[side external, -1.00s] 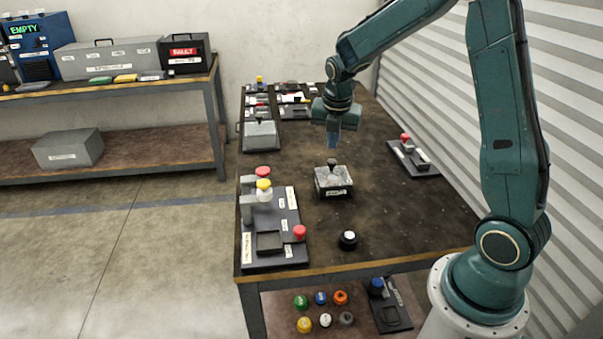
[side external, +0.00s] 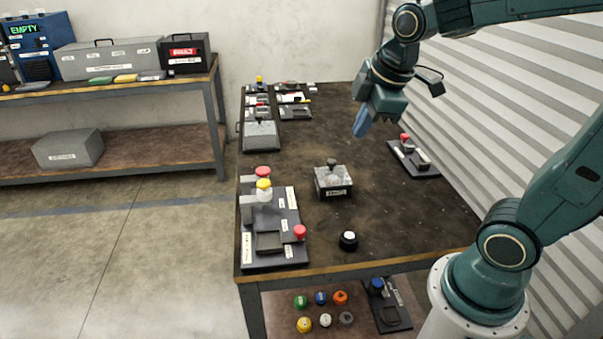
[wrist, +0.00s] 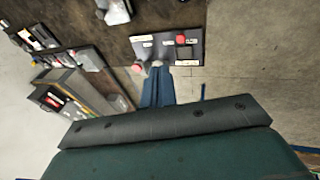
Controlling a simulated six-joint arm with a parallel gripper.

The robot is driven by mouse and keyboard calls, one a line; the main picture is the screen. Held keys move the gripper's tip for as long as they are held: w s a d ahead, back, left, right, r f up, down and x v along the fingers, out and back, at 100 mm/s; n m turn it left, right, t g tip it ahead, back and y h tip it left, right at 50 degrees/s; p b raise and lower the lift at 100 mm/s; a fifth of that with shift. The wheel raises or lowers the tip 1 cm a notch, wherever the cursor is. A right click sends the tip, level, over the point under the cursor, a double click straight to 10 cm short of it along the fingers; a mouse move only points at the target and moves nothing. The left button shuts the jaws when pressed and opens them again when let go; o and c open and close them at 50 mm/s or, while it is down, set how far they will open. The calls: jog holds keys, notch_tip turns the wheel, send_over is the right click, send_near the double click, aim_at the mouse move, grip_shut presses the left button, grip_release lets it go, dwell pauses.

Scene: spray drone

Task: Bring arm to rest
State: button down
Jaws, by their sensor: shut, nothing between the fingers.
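My gripper (side external: 361,122) hangs in the air above the right part of the dark workbench (side external: 385,215), high over the surface. Its blue fingers are shut with nothing between them. In the wrist view the shut fingers (wrist: 158,92) point toward the bench, near the edge of a board with a red knob. The arm is folded up and back on the right side of the picture, with part of it outside the frame.
A small grey box with a dark knob (side external: 333,182) stands mid-bench. A small panel (side external: 413,158) lies at the right edge. Several devices line the back left.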

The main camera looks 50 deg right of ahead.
jog(key=s+a+r+m+t+y, duration=0.1)
jog(key=s+a+m, duration=0.3)
jog(key=s+m, duration=0.5)
jog(key=shift+s+a, duration=0.4)
jog(key=shift+s, duration=0.6)
